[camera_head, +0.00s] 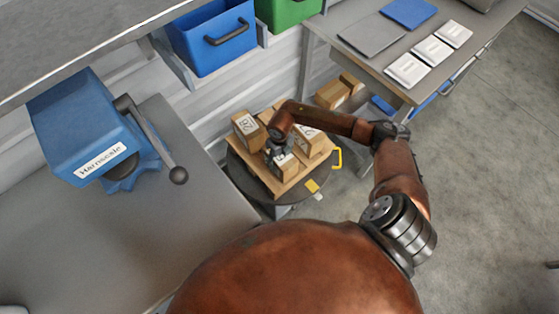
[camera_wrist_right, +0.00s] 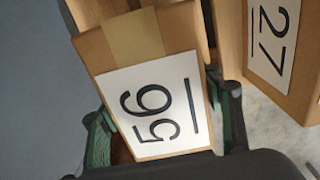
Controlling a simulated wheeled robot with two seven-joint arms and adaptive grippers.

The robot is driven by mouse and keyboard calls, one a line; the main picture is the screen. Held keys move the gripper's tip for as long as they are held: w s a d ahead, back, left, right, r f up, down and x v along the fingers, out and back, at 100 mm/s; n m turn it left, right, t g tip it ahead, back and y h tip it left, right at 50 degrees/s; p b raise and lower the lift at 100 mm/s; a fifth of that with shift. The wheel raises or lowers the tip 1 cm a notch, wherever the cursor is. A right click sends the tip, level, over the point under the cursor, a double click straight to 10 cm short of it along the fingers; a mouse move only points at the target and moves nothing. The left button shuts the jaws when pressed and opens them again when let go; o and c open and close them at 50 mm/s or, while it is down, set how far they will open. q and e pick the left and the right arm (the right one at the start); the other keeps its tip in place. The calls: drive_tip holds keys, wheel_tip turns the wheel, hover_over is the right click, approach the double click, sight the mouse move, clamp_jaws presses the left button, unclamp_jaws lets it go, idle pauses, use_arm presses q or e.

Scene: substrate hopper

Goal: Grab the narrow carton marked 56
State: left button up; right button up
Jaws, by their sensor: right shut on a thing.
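The narrow carton marked 56 (camera_wrist_right: 152,95) fills the middle of the right wrist view, its white label facing the camera and a tan tape strip above it. My right gripper (camera_wrist_right: 165,130) has one finger along each side of this carton and is shut on it. In the head view my right gripper (camera_head: 279,148) reaches down to the carton (camera_head: 287,170) at the front of a wooden board (camera_head: 258,172); the gripper partly hides it. My left gripper is not in view.
A carton marked 27 (camera_wrist_right: 275,50) stands close to the right in the wrist view. Another labelled carton (camera_head: 246,131) stands at the board's left. The board rests on a dark round stand with a yellow handle (camera_head: 337,158). A bench with a blue machine (camera_head: 90,125) is left.

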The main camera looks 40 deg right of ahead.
drive_tip(key=c, duration=0.8)
drive_tip(key=shift+c, duration=0.2)
